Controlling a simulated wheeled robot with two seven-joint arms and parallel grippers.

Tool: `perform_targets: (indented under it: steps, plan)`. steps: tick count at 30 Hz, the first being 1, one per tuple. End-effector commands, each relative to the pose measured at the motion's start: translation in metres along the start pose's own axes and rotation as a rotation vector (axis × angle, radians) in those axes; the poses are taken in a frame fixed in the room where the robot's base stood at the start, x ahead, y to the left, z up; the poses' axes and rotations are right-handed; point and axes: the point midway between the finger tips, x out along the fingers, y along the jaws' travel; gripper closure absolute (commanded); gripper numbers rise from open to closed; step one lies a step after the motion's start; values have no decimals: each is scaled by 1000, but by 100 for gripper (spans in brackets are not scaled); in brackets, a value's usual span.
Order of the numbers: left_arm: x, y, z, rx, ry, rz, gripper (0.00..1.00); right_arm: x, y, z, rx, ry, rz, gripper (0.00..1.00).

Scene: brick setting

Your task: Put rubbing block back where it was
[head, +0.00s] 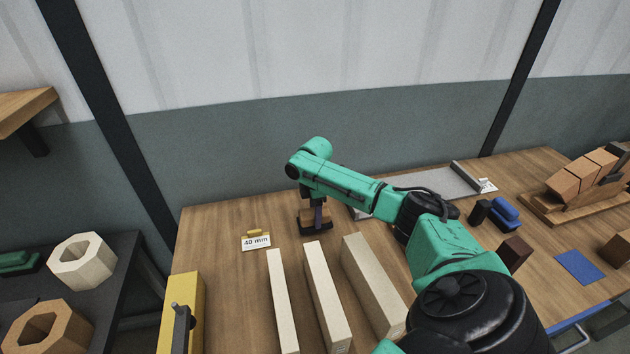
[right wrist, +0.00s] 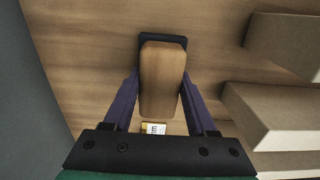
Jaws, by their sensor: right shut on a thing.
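The rubbing block (head: 308,215) is a wooden block with a dark base, at the far left of the workbench (head: 217,222). My right gripper (head: 318,212) reaches down to it and is shut on it. In the right wrist view the block (right wrist: 162,82) lies lengthwise between the two purple fingers, with its dark pad showing at the far end. I cannot tell whether its base touches the bench. A blue mat (head: 578,267) lies bare on the right of the bench. My left gripper is not in view.
A "40 mm" card (head: 256,242) stands just left of the block. Pale bars (head: 325,295) lie in front of it. A blue-handled brush (head: 505,213), a dark brown block (head: 515,251) and a stand of angled bricks (head: 585,178) are at the right.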

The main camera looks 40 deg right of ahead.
Motion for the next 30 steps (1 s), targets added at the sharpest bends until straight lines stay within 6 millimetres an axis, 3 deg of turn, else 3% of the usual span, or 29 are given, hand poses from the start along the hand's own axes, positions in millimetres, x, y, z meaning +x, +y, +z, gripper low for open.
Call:
perform_targets:
  steps: [4,14,15,17,26,30]
  plan:
    - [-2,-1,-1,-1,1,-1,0,23,0,0,0,1,-1,100]
    - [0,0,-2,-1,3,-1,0,28,0,-1,-1,1,0,100]
    - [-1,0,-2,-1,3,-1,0,28,0,0,-1,1,-1,31]
    - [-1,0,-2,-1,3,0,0,28,0,0,-1,1,-1,13]
    - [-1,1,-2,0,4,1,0,26,0,0,-1,1,0,13]
    - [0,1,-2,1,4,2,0,12,1,-1,-1,1,1,13]
